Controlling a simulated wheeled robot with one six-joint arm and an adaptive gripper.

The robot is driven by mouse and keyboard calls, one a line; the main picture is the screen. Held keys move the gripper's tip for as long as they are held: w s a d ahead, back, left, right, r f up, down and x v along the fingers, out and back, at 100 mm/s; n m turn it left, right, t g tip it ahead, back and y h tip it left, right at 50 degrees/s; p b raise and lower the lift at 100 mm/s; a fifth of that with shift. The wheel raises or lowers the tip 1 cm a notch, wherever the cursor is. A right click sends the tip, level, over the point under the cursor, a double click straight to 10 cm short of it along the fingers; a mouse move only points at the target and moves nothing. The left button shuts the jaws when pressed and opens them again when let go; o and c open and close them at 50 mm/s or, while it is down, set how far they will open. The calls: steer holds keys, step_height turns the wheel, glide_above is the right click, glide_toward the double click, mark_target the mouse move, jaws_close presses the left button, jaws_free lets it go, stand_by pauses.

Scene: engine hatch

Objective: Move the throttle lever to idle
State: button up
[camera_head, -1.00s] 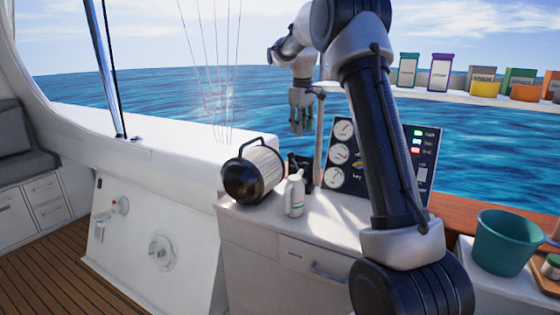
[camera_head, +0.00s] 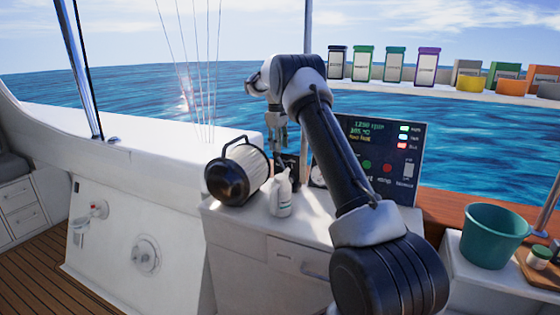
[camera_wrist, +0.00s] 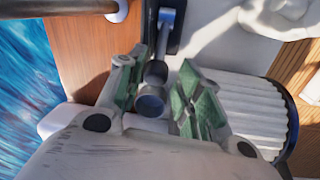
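The throttle lever (camera_wrist: 155,72) shows in the wrist view as a dark, rounded lever with a round end, standing on a narrow black base (camera_wrist: 163,38). My gripper (camera_wrist: 164,64) is open, with one green-padded finger on each side of the lever. I cannot tell whether either finger touches it. In the head view my gripper (camera_head: 277,128) points down just above the dark throttle mount (camera_head: 290,162), behind the filter canister. The lever itself is mostly hidden there, so its setting cannot be read.
The instrument panel (camera_head: 405,160), reading about 1250 rpm, is partly behind my arm. A teal bucket (camera_head: 492,238) stands at right. A shelf of boxes (camera_head: 400,88) is behind.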

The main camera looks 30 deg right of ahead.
mark_target(280, 160)
steer(key=f, duration=0.8)
steer(key=shift+w+d, duration=0.2)
steer(key=shift+d, duration=0.2)
steer(key=shift+r, duration=0.1)
jaws_close()
